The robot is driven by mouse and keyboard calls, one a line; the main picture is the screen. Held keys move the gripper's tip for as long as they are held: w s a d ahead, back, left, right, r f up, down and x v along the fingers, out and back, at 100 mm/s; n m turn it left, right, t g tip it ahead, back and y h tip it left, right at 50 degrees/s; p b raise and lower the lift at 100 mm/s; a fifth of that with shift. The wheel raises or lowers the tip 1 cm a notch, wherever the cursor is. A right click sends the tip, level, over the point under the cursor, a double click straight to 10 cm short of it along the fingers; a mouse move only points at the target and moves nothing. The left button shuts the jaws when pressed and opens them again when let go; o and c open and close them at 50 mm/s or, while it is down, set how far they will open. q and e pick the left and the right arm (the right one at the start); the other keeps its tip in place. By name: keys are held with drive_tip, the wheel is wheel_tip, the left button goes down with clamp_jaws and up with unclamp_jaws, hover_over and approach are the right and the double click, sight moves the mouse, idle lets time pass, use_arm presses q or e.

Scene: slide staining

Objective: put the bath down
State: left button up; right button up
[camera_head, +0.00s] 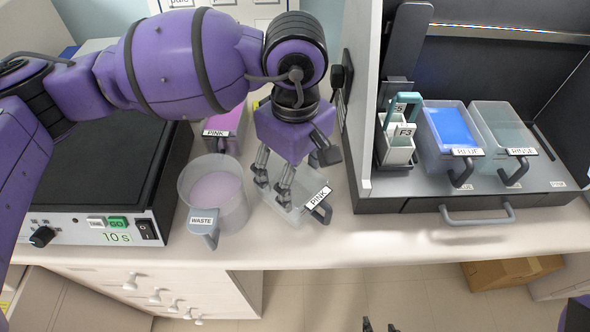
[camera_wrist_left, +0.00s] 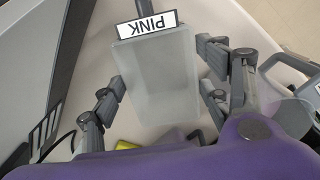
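The clear bath labelled PINK (camera_head: 290,212) is at the bench's front part, between the waste beaker and the staining unit. It looks empty, and its handle points toward the front right. My left gripper (camera_head: 272,187) is over it. In the left wrist view, the bath (camera_wrist_left: 158,85) lies between the fingers of my left gripper (camera_wrist_left: 160,82). The fingers are spread about as wide as the bath, with a thin gap showing on the right side. The bath seems to rest on the bench. Only dark tips of my right gripper (camera_head: 380,326) show at the bottom edge.
The waste beaker (camera_head: 213,180) with pink liquid stands close left. A pink-filled bath (camera_head: 228,122) is behind it. A black-topped device (camera_head: 90,130) is further left. The staining unit's tray (camera_head: 400,202) holds the slide rack (camera_head: 398,150), blue bath (camera_head: 432,150) and rinse bath (camera_head: 487,135).

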use_arm(q)
drive_tip(key=shift+o, duration=1.2)
drive_tip(key=shift+r, duration=0.1)
wheel_tip(320, 180, up, 12)
